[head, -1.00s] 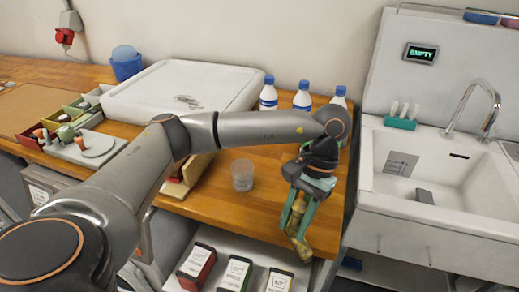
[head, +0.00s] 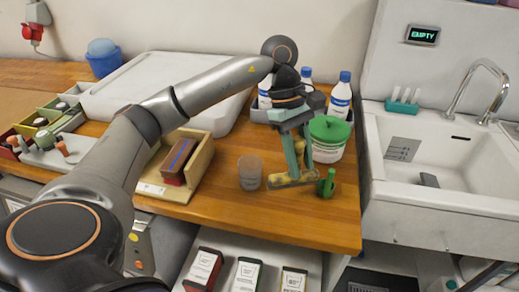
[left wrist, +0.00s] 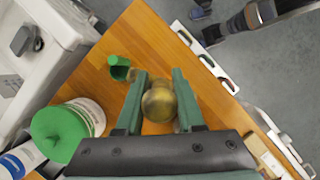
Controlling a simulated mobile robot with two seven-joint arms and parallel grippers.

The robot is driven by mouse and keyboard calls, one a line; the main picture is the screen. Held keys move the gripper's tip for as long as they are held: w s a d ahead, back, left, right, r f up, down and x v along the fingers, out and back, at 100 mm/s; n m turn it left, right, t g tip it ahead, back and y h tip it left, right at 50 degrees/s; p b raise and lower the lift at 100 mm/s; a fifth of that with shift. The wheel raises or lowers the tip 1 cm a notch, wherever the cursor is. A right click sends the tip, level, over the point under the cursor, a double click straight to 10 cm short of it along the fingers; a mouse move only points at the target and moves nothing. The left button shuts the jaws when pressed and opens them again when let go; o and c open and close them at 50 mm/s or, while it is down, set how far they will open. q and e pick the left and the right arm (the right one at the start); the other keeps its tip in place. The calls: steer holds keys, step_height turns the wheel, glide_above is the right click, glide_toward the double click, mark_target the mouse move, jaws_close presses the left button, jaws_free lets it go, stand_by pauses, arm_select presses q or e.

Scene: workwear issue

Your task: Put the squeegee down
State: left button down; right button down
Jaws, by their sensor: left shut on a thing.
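My left gripper (head: 298,174) is shut on the squeegee (head: 282,182), of which a mottled yellow-brown length shows. In the left wrist view, my gripper's green fingers (left wrist: 159,82) hold the squeegee's rounded brass-coloured end (left wrist: 159,104). The rest of it is hidden behind that end. My right gripper is not in view.
A green-lidded tub (head: 329,133) and bottles (head: 341,96) stand behind. Bare wood lies in front. The sink (head: 432,200) is at right.

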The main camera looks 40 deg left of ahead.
arm_select(q)
steer(key=w+a+r+n+t+y+b, duration=0.4)
steer(key=a+r+n, duration=0.35)
steer(key=n, duration=1.05)
steer(key=shift+t, duration=0.6)
steer(key=shift+w+a+f+p, duration=0.4)
steer(key=shift+w+a+f, duration=0.75)
steer(key=shift+a+f, duration=1)
steer(key=shift+w+a+f+p, duration=0.45)
steer(key=shift+w+a+f, duration=0.75)
steer(key=shift+a+f, duration=0.95)
steer(key=shift+w+a+f+p, duration=0.4)
steer(key=shift+w+a+f, duration=0.75)
steer(key=shift+a+f, duration=1)
steer(key=shift+d+f, duration=0.2)
steer(key=shift+f, duration=0.1)
steer(key=c, duration=0.5)
jaws_free()
